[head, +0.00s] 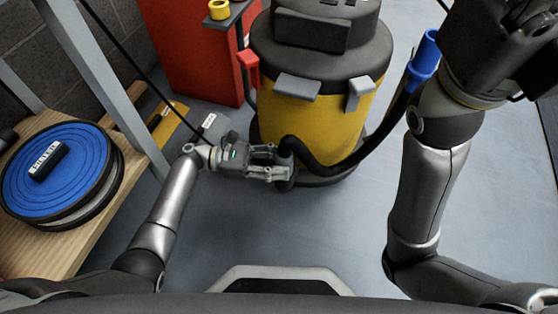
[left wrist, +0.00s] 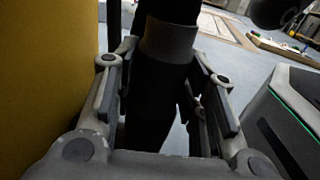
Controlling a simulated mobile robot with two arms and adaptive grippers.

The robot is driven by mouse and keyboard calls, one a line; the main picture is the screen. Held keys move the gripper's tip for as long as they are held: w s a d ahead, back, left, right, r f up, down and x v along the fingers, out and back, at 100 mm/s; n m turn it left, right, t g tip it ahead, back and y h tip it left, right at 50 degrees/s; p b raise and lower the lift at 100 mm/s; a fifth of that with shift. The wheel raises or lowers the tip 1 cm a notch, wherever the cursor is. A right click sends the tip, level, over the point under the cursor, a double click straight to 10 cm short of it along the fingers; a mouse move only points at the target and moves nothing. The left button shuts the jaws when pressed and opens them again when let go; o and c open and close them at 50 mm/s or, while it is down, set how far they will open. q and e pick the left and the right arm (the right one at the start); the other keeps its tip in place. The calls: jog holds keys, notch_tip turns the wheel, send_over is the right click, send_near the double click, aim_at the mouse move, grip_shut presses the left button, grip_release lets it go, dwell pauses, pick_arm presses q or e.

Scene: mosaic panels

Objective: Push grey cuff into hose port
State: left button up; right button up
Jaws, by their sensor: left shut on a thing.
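The yellow vacuum drum (head: 318,122) with its black lid stands on the floor in the head view. My left gripper (head: 285,164) is at the drum's lower front, shut on the black hose (head: 350,163). In the left wrist view the hose (left wrist: 152,112) runs between the two fingers (left wrist: 165,95), with the grey cuff (left wrist: 170,44) just beyond the fingertips. The yellow drum wall (left wrist: 45,70) is close on the left there. I cannot make out the hose port, nor whether the cuff touches it. My right arm stands at the right; its fingertips are not visible.
The hose's other end has a blue cuff (head: 425,58) beside my right arm. A red cabinet (head: 190,50) stands behind. Floor in front of the drum is clear.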

pick_arm(q)
jog(key=o, duration=0.9)
jog(key=shift+o, duration=1.2)
notch_tip(320, 180, up, 10)
